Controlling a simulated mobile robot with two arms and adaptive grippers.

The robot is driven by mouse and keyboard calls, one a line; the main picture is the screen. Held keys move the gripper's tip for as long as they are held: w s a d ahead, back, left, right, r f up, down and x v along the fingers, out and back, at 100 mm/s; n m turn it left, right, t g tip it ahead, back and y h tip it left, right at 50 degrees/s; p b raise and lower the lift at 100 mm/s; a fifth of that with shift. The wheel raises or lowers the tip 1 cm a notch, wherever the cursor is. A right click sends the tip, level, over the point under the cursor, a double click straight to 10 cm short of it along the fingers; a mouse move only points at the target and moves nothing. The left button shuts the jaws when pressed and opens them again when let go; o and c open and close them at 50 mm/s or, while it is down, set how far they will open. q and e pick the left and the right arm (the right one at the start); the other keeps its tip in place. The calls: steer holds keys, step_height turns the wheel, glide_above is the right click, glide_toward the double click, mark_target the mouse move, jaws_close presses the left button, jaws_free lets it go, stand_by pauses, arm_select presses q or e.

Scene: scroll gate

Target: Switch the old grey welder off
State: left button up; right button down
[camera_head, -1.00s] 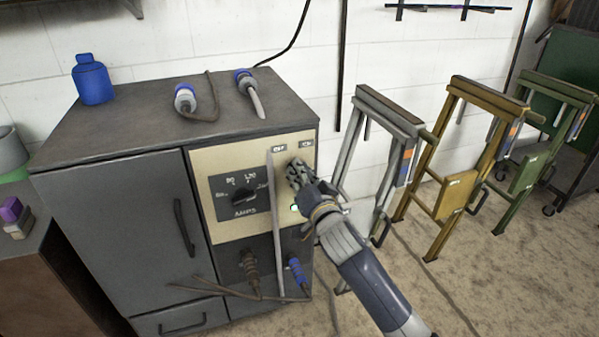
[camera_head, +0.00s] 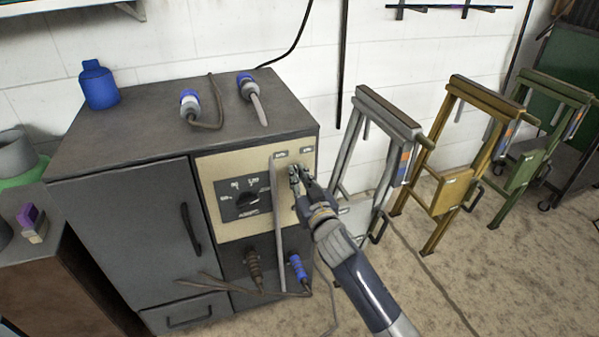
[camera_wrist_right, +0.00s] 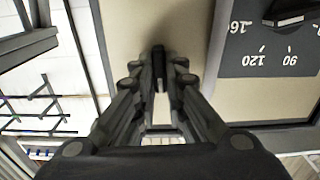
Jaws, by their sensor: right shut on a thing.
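The old grey welder (camera_head: 130,215) is a grey cabinet with a beige control panel (camera_head: 225,170) on its front right. The panel carries a dark amps dial (camera_head: 247,197) and two small labels at its top right. My right gripper (camera_head: 298,172) is at the right part of the panel, below the labels. In the right wrist view, its fingers (camera_wrist_right: 158,80) close around a small dark switch part (camera_wrist_right: 158,60) that stands out from the beige panel. The fingers hide most of this part, so I cannot tell its setting. My left gripper is not in view.
Two cable plugs (camera_head: 190,103) and a blue bottle (camera_head: 98,85) stand or lie on the welder's top. Cables (camera_head: 255,272) plug into the lower front. Grey, yellow (camera_head: 455,190) and green folding stands are to the right. Floor is open at the lower right.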

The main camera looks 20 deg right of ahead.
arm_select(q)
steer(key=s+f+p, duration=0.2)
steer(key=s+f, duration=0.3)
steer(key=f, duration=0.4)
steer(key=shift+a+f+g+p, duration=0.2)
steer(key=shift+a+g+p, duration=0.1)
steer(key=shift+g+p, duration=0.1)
arm_select(e)
steer(key=shift+a+n, duration=0.2)
steer(key=shift+n, duration=3.7)
steer(key=c, duration=1.7)
jaws_free()
steer(key=shift+o, duration=0.2)
steer(key=s, duration=1.2)
steer(key=shift+d, duration=0.2)
